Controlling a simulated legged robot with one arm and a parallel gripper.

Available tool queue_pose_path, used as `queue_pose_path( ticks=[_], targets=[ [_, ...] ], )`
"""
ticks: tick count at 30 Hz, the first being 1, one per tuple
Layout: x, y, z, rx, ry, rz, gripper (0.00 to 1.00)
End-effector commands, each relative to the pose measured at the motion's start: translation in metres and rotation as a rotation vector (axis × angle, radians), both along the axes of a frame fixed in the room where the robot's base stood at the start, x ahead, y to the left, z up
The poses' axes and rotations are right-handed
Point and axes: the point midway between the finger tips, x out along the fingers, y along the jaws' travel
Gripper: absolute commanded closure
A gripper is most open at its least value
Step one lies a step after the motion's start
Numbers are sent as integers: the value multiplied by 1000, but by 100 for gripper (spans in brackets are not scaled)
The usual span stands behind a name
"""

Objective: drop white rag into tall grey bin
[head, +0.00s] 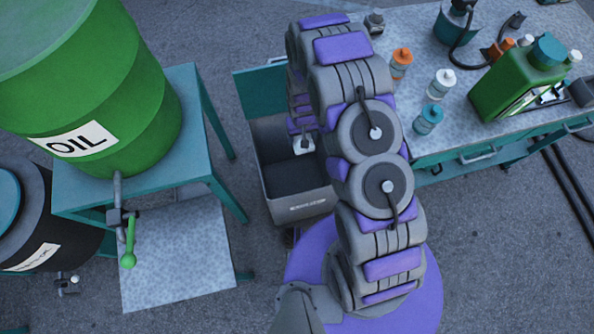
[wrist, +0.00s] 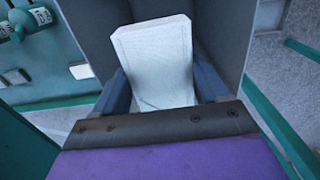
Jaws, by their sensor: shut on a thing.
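My gripper (wrist: 160,90) is shut on the white rag (wrist: 155,55), which shows as a pale, folded block between the two dark fingers in the wrist view. In the head view the rag is a small white patch (head: 304,146) below my arm, over the opening of the tall grey bin (head: 298,207). The bin's grey wall (wrist: 222,28) also shows behind the rag in the wrist view. My arm hides part of the bin's right side and most of the gripper in the head view. The rag's exact height relative to the rim is hard to tell.
A green oil drum (head: 95,95) on a teal stand (head: 185,95) is at the left, with a dark barrel (head: 45,225) beside it. A workbench (head: 420,65) at the right bears small bottles (head: 440,85) and a green jug (head: 515,82).

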Motion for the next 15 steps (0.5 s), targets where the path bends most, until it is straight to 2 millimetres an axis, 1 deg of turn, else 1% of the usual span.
queue_pose_path(
  ticks=[1,3,9,12,15],
  targets=[
    [0,-2,-8,2,1,-2,55],
    [0,-2,-16,1,0,-2,55],
    [0,8,-38,-12,0,0,55],
    [-1,11,-44,-19,1,0,55],
    [0,10,-45,-18,0,0,55]
  ],
)
